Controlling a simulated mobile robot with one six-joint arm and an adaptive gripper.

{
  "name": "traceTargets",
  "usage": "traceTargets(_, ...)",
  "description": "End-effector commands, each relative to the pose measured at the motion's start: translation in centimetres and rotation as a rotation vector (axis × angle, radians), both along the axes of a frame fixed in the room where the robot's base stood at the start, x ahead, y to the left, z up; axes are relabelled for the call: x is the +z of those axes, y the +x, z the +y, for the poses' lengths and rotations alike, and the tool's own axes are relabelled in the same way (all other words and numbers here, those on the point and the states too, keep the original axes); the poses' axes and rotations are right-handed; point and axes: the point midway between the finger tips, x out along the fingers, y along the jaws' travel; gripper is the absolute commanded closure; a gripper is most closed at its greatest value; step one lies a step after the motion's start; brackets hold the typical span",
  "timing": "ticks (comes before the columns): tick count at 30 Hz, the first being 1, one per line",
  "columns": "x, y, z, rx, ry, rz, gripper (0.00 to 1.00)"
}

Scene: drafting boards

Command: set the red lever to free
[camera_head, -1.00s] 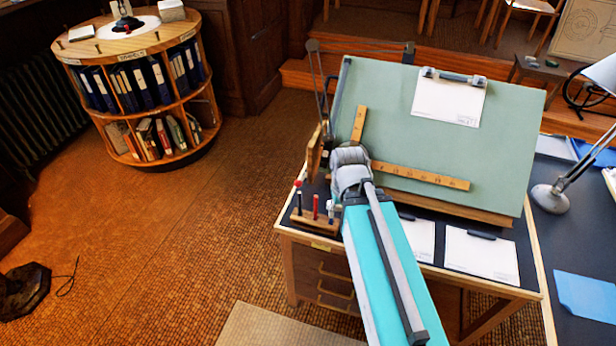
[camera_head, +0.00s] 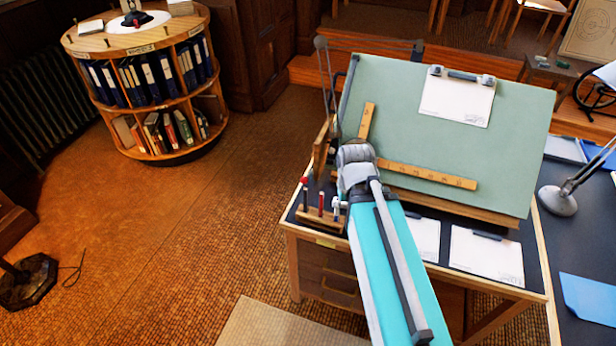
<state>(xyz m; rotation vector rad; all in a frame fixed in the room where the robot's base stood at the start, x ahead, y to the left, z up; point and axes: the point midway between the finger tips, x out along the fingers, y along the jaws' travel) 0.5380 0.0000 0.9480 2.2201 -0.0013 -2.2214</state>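A small wooden block (camera_head: 318,219) sits at the front left corner of the drafting desk. Several short upright rods stand on it. One rod has a red ball top (camera_head: 305,180), and another is a red post (camera_head: 321,203). They are too small to tell which is the red lever or what any marking says. My arm, teal and grey, reaches over the desk just right of the block, to the lower left of the green board (camera_head: 450,140). My gripper does not show; the arm's grey end joint hides that spot.
A wooden ruler (camera_head: 425,176) lies across the board, with clipped paper (camera_head: 457,98) above. Sheets (camera_head: 486,256) lie on the desk front. A lamp (camera_head: 558,201) stands at right. A round bookcase (camera_head: 133,48) stands at back left. The floor (camera_head: 190,235) left of the desk is clear.

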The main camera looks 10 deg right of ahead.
Motion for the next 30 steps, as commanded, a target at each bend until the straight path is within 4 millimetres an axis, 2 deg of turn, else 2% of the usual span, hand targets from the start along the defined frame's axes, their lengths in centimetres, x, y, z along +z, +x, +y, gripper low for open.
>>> traceTargets(2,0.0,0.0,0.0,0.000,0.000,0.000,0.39)
traceTargets(8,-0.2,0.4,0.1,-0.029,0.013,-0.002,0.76)
traceTargets(12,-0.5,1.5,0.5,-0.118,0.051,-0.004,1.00)
traceTargets(17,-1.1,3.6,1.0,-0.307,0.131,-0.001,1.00)
traceTargets(30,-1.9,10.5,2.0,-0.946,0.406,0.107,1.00)
